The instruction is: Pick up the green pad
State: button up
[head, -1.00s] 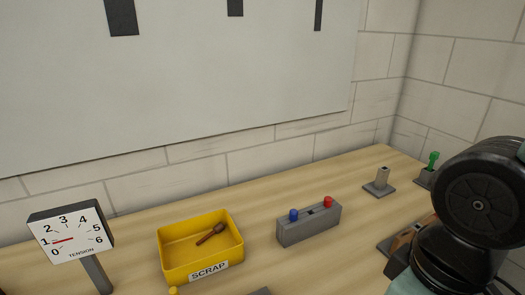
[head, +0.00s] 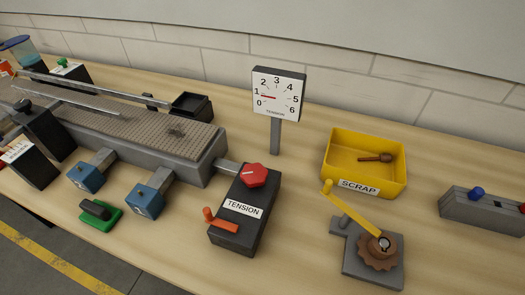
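A green pad (head: 111,219) with a dark block-like handle (head: 97,210) on top lies near the front edge of the wooden bench, left of the middle in the head view. It stands apart in front of two blue blocks. My gripper is not in the head view.
Blue blocks (head: 86,177) and (head: 145,200) stick out from the grey conveyor (head: 190,160) just behind the pad. A black tension box (head: 236,215) with a red knob stands to the right. A yellow scrap tray (head: 362,176) and a crank mechanism (head: 372,254) stand farther right.

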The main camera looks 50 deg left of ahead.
aim_at(101, 215)
jog(key=u, duration=2.9)
jog(key=z, duration=3.55)
jog(key=u, duration=3.05)
